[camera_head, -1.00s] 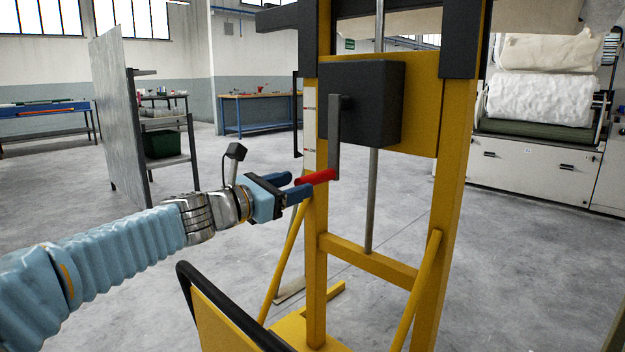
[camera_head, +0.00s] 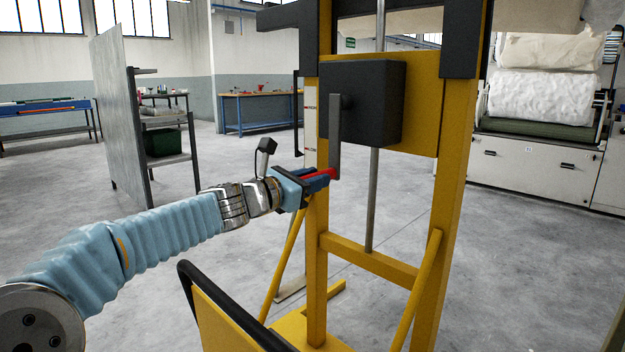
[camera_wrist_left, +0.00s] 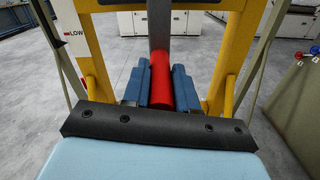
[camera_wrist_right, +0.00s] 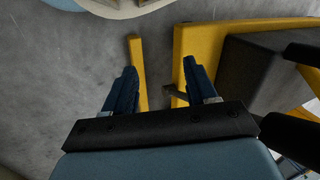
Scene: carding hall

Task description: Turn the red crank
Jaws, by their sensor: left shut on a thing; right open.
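The red crank handle (camera_head: 327,173) sticks out to the left from the lower end of a grey crank arm (camera_head: 334,135). The arm hangs down from a black box (camera_head: 375,103) on the yellow frame. My left gripper (camera_head: 318,180) is shut on the red handle. In the left wrist view the red handle (camera_wrist_left: 162,82) lies between the two blue fingers of my left gripper (camera_wrist_left: 160,88). My right gripper (camera_wrist_right: 160,88) shows only in the right wrist view, open and empty above the floor near yellow beams.
The yellow frame's upright (camera_head: 316,270) and base stand close to my left gripper. A yellow panel with a black rail (camera_head: 225,300) is in front, low down. A grey panel with shelves (camera_head: 122,110) stands left. Grey floor between is clear.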

